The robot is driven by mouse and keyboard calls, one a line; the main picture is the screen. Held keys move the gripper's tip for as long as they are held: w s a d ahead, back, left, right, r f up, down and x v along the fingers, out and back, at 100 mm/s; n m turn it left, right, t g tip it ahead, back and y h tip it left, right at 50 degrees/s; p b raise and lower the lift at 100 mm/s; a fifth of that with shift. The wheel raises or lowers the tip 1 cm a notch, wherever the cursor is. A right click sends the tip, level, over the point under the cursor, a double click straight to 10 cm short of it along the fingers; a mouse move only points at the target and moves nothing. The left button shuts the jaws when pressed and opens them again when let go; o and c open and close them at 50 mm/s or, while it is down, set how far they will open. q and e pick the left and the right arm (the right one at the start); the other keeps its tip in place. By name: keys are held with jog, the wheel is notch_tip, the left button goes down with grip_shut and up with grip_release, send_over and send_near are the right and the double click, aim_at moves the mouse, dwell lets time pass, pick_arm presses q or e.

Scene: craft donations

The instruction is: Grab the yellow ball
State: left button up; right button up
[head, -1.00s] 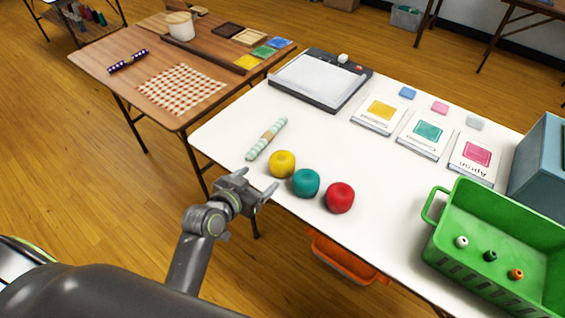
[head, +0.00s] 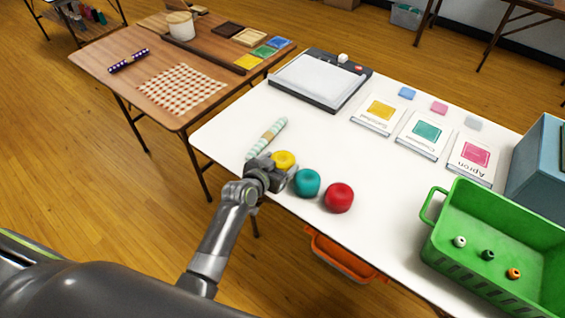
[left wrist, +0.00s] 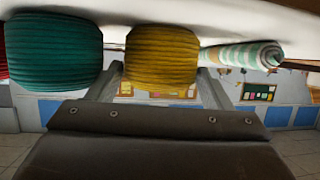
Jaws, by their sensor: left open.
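The yellow ball (head: 284,160) sits near the front-left edge of the white table, partly hidden by my left gripper in the head view. In the left wrist view the ridged yellow ball (left wrist: 161,58) is between the fingers of my left gripper (left wrist: 155,85). My left gripper (head: 277,170) is open around the ball, and I cannot tell whether a finger touches it. The teal ball (head: 307,183) is just right of the gripper; it also shows large in the left wrist view (left wrist: 54,62). My right gripper is not in view.
A red ball (head: 339,197) lies right of the teal one. A striped roll (head: 268,136) lies close behind the yellow ball. A green basket (head: 470,192) with small beads stands at the right.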

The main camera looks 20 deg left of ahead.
pick_arm(q)
jog(key=shift+x, duration=1)
jog(key=c, duration=0.6)
